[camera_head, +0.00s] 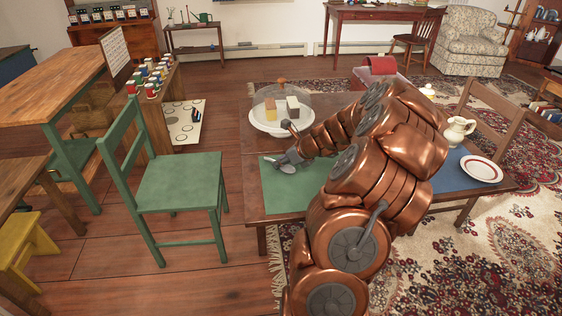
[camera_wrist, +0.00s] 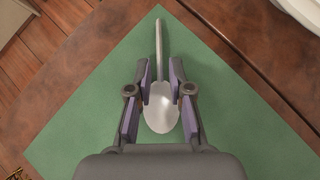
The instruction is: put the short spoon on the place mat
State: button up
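The short spoon (camera_wrist: 161,108) is silver with an oval bowl. In the wrist view its bowl is toward me and its handle points up toward the far corner of the mat. The green place mat (camera_wrist: 95,105) lies flat on the wooden table under it. My gripper (camera_wrist: 161,72) is open, its fingers on either side of the spoon where handle meets bowl. Green shows between each fingertip and the handle. In the head view the spoon (camera_head: 287,169) appears low over or on the mat (camera_head: 277,192), just below my gripper (camera_head: 288,157). Whether it touches the mat is unclear.
A domed white cake stand (camera_head: 268,127) with blocks stands just behind the mat. A red-rimmed plate (camera_head: 481,169) and a cream pitcher (camera_head: 458,131) are at the table's right. A green chair (camera_head: 178,183) stands left of the table. My arm hides the table's middle.

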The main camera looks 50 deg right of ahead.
jog(key=shift+o, duration=1.4)
jog(key=shift+r, duration=0.1)
jog(key=v, duration=1.2)
jog(key=shift+p, duration=0.35)
